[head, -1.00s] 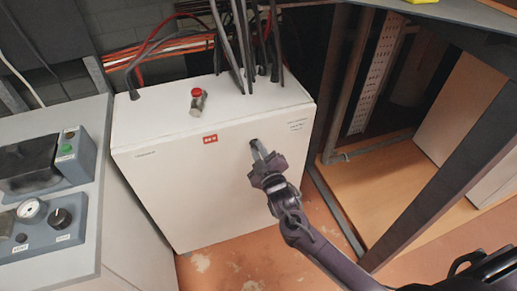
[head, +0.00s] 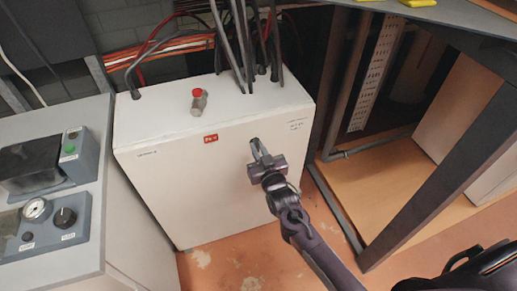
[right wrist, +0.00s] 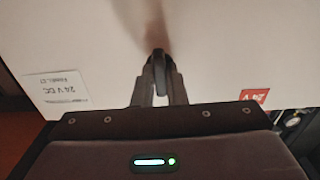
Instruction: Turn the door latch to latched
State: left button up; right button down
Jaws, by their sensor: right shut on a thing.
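The white cabinet (head: 205,195) stands in the middle of the head view, its door facing me. My right gripper (head: 259,150) is at the upper right part of that door. In the right wrist view its fingers (right wrist: 157,88) are shut on the small dark door latch (right wrist: 159,62), which stands out from the pale door. The latch is mostly hidden by the fingers in the head view, and I cannot read its exact angle. My left gripper is not in view.
A grey control unit (head: 45,190) stands at the left. A dark metal frame post (head: 440,185) slants at the right. The floor before the cabinet is clear.

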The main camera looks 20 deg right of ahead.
dwell(0.6)
jog(key=c, duration=1.5)
grip_release()
jog(key=shift+o, duration=0.2)
jog(key=shift+s, duration=0.1)
jog(key=s, duration=0.7)
jog(key=shift+s, duration=0.3)
jog(key=shift+d, duration=0.1)
